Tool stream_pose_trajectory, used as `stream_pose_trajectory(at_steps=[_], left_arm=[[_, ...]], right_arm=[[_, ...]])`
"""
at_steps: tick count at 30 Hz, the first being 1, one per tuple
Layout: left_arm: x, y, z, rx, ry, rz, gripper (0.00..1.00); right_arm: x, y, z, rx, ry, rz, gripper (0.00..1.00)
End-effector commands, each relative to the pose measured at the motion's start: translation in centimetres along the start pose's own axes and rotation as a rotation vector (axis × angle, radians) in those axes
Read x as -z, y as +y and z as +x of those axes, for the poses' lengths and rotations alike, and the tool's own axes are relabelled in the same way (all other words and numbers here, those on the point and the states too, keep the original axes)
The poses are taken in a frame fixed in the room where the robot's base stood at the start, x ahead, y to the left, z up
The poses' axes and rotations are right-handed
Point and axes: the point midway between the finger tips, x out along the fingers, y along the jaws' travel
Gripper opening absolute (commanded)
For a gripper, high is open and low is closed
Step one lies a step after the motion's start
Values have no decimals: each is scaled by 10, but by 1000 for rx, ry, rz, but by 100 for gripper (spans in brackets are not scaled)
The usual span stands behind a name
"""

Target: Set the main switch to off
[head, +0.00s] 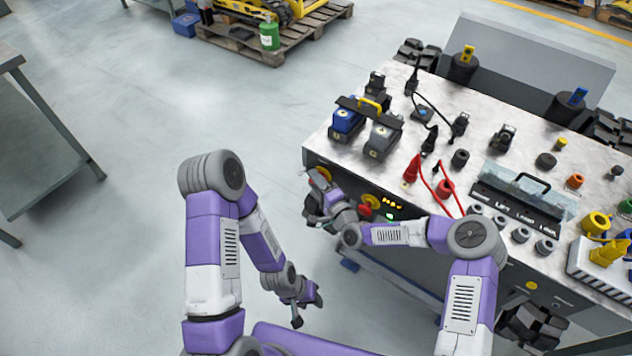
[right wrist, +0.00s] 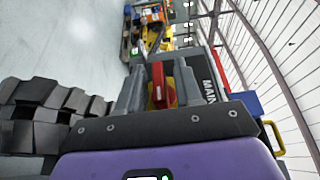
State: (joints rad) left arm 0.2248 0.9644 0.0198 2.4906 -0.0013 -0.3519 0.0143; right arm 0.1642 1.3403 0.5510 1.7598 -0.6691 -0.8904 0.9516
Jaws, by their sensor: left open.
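The main switch shows in the right wrist view as a red handle (right wrist: 158,88) on a yellow plate, beside a dark label that reads "MAIN" (right wrist: 209,90). My right gripper (right wrist: 160,92) has one grey finger on each side of the red handle. The frame does not show clearly whether the fingers press on it. In the head view my right gripper (head: 318,203) is at the left end of the cabinet's front panel and hides most of the switch. My left gripper (head: 307,308) is open and empty, hanging low over the floor, away from the cabinet.
The cabinet top (head: 340,161) holds blue and grey battery-like blocks, cables, a black-handled plate and several knobs. A red knob (head: 364,210) and small lit indicators (head: 388,202) are on the front panel right of my gripper. A table (head: 50,150) stands left; floor between is clear.

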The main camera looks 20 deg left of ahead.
Motion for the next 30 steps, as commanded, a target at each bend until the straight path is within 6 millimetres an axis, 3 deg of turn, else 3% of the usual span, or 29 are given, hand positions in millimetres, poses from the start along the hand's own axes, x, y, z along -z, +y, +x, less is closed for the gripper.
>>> stream_pose_trajectory(at_steps=[1, 6, 19, 30], left_arm=[[0, 0, 0, 0, 0, 0, 43], [0, 0, 0, 0, 0, 0, 43], [0, 4, -10, 0, 0, 0, 43], [-2, 20, -54, 0, 0, 0, 43]], right_arm=[[0, 0, 0, 0, 0, 0, 26], [0, 0, 0, 0, 0, -1, 0], [0, -3, 0, -51, -1, -23, 0], [-2, -8, 0, -303, -4, -129, 0]])
